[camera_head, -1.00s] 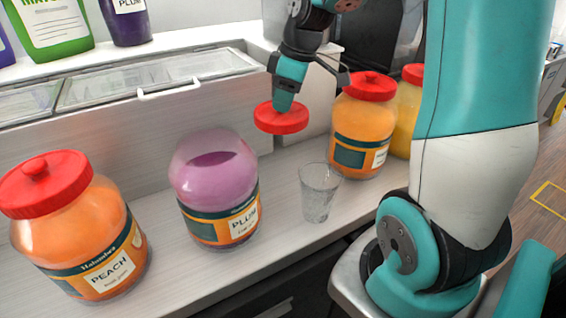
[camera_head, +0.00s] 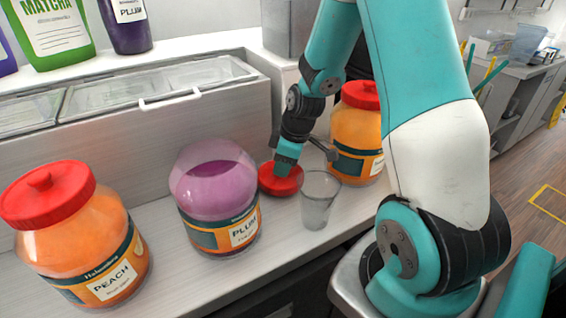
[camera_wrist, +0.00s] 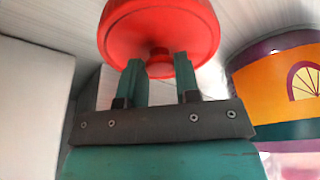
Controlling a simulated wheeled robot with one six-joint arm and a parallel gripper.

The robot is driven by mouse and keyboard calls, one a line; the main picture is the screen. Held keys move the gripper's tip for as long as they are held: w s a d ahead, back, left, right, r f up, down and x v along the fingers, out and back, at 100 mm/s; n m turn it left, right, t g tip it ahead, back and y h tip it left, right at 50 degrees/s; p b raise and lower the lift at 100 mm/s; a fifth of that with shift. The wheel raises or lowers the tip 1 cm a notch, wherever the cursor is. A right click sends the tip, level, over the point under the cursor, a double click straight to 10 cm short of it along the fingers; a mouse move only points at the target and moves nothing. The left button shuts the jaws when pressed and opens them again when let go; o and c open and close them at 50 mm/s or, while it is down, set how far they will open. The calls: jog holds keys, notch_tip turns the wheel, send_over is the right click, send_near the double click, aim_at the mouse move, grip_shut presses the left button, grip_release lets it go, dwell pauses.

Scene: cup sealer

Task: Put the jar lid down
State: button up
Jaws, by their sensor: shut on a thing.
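The red jar lid (camera_head: 278,180) is low over the counter (camera_head: 170,283), between the plum jar and the clear glass; I cannot tell whether it touches the counter. My gripper (camera_head: 287,163) is above the lid and shut on its knob. In the wrist view the lid (camera_wrist: 158,28) fills the upper middle, with the knob between the fingertips of my gripper (camera_wrist: 160,66). The plum jar (camera_head: 213,190) stands open to the left, with purple contents. It also shows at the right of the wrist view (camera_wrist: 285,85).
A clear glass (camera_head: 318,200) stands close to the right of the lid. A lidded peach jar (camera_head: 85,245) is at the left, and another orange jar (camera_head: 358,130) with a red lid stands behind. A raised cabinet (camera_head: 150,130) bounds the counter's back.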

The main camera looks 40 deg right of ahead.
aim_at(296, 175)
jog(key=shift+f, duration=0.1)
jog(key=o, duration=0.9)
jog(key=shift+r, duration=0.45)
jog(key=b+v, duration=0.1)
jog(key=v, duration=1)
jog(key=shift+s+d+r, duration=0.1)
jog(key=shift+d+r, duration=0.05)
jog(key=shift+r, duration=0.05)
